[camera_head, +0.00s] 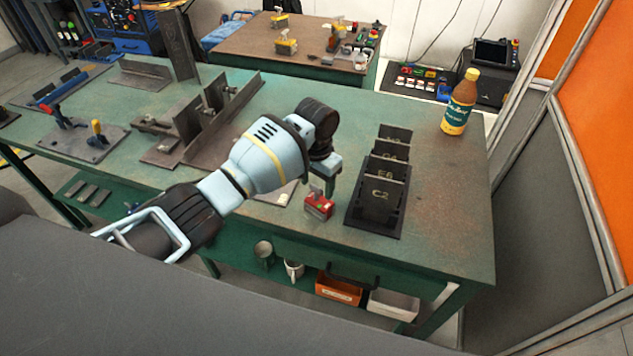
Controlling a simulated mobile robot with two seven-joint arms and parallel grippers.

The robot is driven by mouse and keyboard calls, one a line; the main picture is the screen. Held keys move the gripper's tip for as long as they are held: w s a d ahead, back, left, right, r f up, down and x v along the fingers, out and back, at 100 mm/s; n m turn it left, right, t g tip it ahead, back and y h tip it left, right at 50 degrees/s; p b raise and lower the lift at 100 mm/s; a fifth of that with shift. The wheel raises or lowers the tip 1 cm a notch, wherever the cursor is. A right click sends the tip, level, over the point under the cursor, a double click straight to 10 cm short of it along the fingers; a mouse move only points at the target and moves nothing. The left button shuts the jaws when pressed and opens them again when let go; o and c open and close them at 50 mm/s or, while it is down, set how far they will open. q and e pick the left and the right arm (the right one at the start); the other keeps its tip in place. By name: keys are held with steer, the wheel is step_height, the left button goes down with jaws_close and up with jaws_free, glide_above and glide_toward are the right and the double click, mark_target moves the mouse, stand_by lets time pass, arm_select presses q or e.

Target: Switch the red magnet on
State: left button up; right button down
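The red magnet (318,207) is a small red block with a pale grey part on top. It sits on the green table near its front edge, left of the black plate rack. My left gripper (328,182) points down just above and behind the magnet, with its fingers close to the magnet's top. I cannot tell whether they touch it or how far apart they are. The position of the magnet's switch is too small to read. My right gripper is not in view.
A black rack (375,228) with several upright marked plates stands right of the magnet. A bottle (459,103) stands at the table's back right. The table's right part (445,190) is clear.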

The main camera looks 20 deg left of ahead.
mark_target(317, 187)
arm_select(q)
steer(key=shift+r, duration=3.9)
steer(key=shift+m+h, duration=0.3)
steer(key=shift+h, duration=0.3)
steer(key=s+f, duration=0.2)
steer(key=f, duration=0.1)
steer(key=s+d+f, duration=0.1)
steer(key=s+f, duration=0.2)
steer(key=s+d+f, duration=0.1)
steer(key=s+f, duration=0.2)
steer(key=shift+d+f, duration=0.15)
steer(key=shift+f, duration=0.1)
steer(key=s+a+f+n+t, duration=0.15)
steer(key=s+f, duration=0.25)
steer(key=s, duration=0.7)
steer(key=s+a+f+n, duration=0.1)
steer(key=s+a+f, duration=0.15)
steer(key=s, duration=0.75)
steer(key=s+a+r+y, duration=0.1)
steer(key=s+a, duration=0.2)
steer(key=s, duration=0.3)
steer(key=s+a+r, duration=0.1)
steer(key=s+a, duration=0.2)
steer(key=s, duration=0.2)
steer(key=w+d+f+t+h, duration=0.1)
steer(key=w+d+f+t, duration=0.2)
steer(key=w+f+t, duration=0.3)
steer(key=shift+w+f+t+h, duration=0.3)
steer(key=shift+f+t, duration=0.75)
steer(key=shift+f, duration=0.9)
